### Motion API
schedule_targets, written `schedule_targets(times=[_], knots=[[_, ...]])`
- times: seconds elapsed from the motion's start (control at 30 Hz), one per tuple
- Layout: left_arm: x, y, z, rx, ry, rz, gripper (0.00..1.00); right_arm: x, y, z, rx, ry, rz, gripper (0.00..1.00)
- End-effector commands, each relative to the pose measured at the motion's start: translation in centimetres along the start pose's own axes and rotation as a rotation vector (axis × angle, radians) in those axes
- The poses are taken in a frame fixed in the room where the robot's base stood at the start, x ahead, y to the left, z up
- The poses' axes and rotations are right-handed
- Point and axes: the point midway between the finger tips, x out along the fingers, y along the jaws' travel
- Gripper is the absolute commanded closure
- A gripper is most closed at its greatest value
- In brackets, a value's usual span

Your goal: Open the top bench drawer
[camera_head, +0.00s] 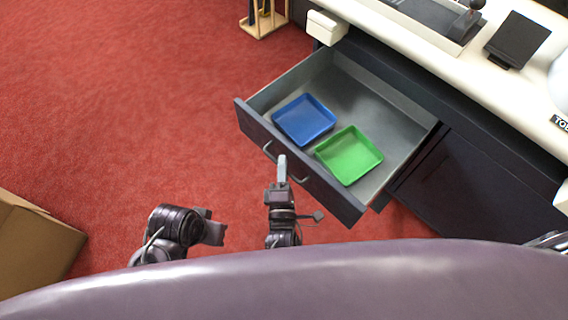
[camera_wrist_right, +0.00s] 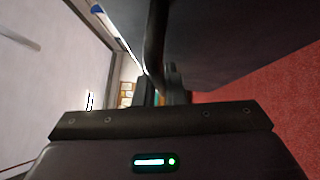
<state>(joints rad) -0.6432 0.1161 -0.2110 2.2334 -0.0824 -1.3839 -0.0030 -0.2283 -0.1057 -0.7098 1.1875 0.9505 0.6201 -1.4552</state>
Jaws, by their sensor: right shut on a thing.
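The top bench drawer (camera_head: 345,207) is pulled well out from the dark bench, its inside in plain view. A bar handle (camera_head: 267,147) runs along its front; its middle is hidden behind my right gripper (camera_head: 282,170). That gripper is shut on the handle. In the right wrist view the handle (camera_wrist_right: 156,40) is a dark bar running down between the fingers (camera_wrist_right: 163,88), close to the drawer front. My left arm ends low in the head view with its gripper (camera_head: 213,232) apart from the drawer; its jaws are unclear.
A blue tray (camera_head: 304,119) and a green tray (camera_head: 349,154) lie inside the drawer. A closed dark cabinet front (camera_head: 470,185) is to the right. The pale bench top (camera_head: 430,45) holds several items. A cardboard box (camera_head: 35,245) stands left. Red floor (camera_head: 130,110) is clear between.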

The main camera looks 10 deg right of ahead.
Motion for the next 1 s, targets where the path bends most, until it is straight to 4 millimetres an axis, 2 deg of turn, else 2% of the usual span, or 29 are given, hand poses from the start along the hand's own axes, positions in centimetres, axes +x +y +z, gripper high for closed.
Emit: schedule_targets(times=[0.03,0.07,0.13,0.47,0.8,1.0], knots=[[0.0,0.0,0.0,0.0,0.0,0.0,1.0,0.0,-0.1,0.0,0.0,0.0,-0.001,1.0],[0.0,0.0,0.0,0.0,0.0,0.0,1.0,0.0,-0.1,0.0,0.0,0.0,-0.001,0.89],[0.0,0.0,0.0,0.0,0.001,0.0,1.0,0.0,-0.1,0.0,0.0,0.0,-0.001,0.81],[0.0,0.0,-0.1,-0.001,0.002,-0.001,1.0,-0.4,-0.1,0.0,0.0,0.0,-0.002,0.81],[-0.3,-0.3,0.1,-0.007,-0.014,-0.005,1.0,-5.8,-0.1,0.0,0.0,0.001,-0.004,0.81],[-0.3,-0.4,0.2,-0.008,-0.019,-0.006,1.0,-7.6,-0.1,0.0,0.001,0.0,-0.002,0.81]])
